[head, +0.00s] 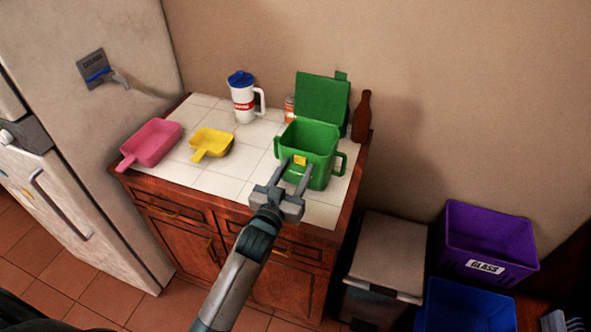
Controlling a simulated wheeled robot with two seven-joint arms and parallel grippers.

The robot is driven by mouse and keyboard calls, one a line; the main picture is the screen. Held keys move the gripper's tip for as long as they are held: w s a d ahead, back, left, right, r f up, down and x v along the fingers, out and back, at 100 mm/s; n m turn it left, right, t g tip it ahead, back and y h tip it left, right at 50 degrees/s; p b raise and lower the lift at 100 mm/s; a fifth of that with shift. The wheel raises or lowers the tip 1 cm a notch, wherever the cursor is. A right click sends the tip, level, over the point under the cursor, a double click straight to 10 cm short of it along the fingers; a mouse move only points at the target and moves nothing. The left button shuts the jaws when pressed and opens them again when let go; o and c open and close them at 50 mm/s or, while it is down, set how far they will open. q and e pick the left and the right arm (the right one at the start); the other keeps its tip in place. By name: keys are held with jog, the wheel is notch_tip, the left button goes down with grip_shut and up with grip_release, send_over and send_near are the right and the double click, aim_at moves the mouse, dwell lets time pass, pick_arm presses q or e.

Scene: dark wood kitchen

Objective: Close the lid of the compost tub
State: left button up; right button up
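The green compost tub (318,150) stands on the white tiled counter, toward its right side. Its green lid (322,97) is open, raised upright at the back of the tub, with a small tab on top. A yellow patch (300,160) shows on the tub's front, and a handle is on its right side. My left gripper (294,172) is in front of the tub, low against its front face in the picture. Its two fingers are apart with nothing held between them; I cannot tell whether they touch the tub. Part of what looks like my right gripper (566,322) shows at the bottom right corner, mostly cut off.
A brown bottle (361,117) stands right behind the tub. A can (289,108) and a white mug with blue lid (243,98) are behind left. A pink scoop (152,142) and yellow scoop (212,143) lie left. Purple (490,237) and blue (465,305) bins stand right.

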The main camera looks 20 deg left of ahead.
pick_arm(q)
grip_shut()
jog(key=shift+w+r+p, duration=0.1)
jog(key=shift+p, duration=0.25)
jog(key=shift+o, duration=1.3)
grip_release()
jog(key=s+a+b, duration=0.1)
jog(key=s+b, duration=0.4)
jog(key=s, duration=1.2)
jog(key=shift+s, duration=0.2)
jog(key=shift+a, duration=0.1)
